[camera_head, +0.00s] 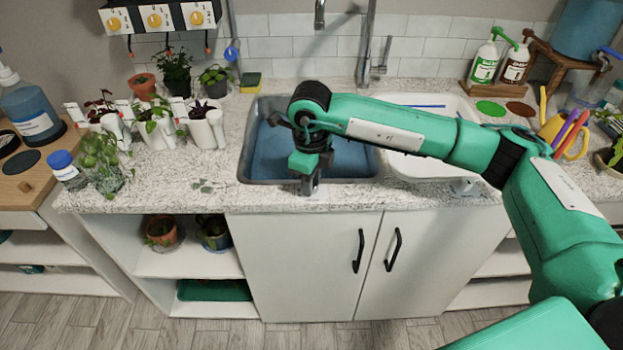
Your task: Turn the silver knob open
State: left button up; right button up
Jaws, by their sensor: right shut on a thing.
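My right arm reaches in from the right across the sink. My right gripper (308,177) points down at the front rim of the grey left basin. It is shut on a small silver knob (311,188) at the countertop's front edge, below the basin. The fingers and wrist hide most of the knob, so how far it is turned cannot be told. A similar small silver fitting (465,187) shows at the front of the white right basin. My left gripper is out of view.
The grey basin (256,150) holds blue water, and the white basin (440,178) lies right of it. A tall faucet (366,55) stands behind. Potted plants (205,125) crowd the counter's left side. Cabinet doors with black handles (358,251) are below.

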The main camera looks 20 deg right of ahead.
jog(key=o, duration=1)
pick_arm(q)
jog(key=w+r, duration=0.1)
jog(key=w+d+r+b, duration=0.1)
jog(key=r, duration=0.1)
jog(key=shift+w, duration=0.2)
pick_arm(e)
notch_tip(320, 180, up, 14)
jog(key=shift+s+a+f, duration=0.1)
jog(key=shift+a, duration=0.05)
